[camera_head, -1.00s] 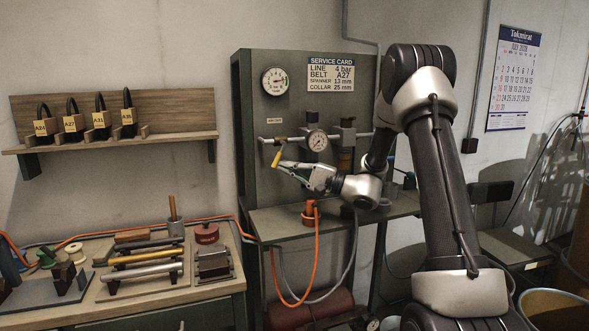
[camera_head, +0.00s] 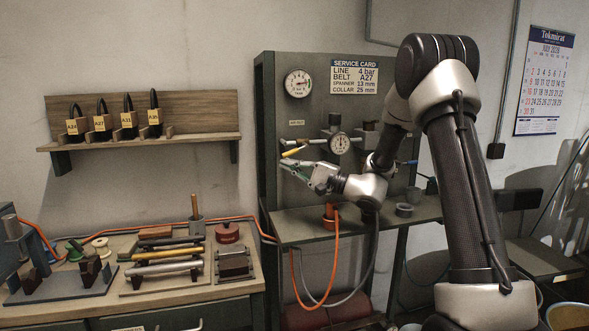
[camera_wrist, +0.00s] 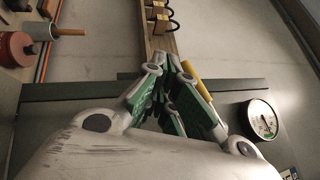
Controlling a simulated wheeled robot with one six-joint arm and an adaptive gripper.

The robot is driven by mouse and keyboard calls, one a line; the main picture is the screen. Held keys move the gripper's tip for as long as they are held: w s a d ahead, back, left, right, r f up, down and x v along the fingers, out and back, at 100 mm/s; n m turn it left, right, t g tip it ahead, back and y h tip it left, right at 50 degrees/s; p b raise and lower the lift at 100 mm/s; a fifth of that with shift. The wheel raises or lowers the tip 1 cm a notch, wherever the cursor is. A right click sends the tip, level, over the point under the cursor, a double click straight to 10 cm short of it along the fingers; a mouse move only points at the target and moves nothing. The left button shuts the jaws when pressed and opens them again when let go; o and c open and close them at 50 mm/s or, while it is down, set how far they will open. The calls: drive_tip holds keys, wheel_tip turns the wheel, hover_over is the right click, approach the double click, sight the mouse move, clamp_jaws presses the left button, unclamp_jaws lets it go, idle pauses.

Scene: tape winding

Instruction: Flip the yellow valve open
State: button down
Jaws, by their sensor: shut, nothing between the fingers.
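The yellow valve handle (camera_head: 294,151) sits on the pipe (camera_head: 292,141) at the left of the green panel. It lies close to level, its right end slightly higher. My gripper (camera_head: 289,167) is just below the handle, its fingers pointing left, closed and empty. In the wrist view, the green-padded fingers (camera_wrist: 178,68) are together, and the yellow handle (camera_wrist: 196,82) shows right beside them on the right. I cannot tell whether finger and handle touch. The valve body is hidden in the wrist view.
A round gauge (camera_head: 339,143) is on the pipe right of the valve, and another gauge (camera_head: 298,83) is above. An orange hose (camera_head: 337,240) hangs from the panel shelf. The workbench (camera_head: 235,284) at lower left holds tools and rods. A belt rack (camera_head: 190,140) is on the wall.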

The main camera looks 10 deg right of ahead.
drive_tip(key=shift+a+r+m+t+y, duration=0.25)
drive_tip(key=shift+m+t+y, duration=0.05)
idle(1.4)
drive_tip(key=v, duration=1.2)
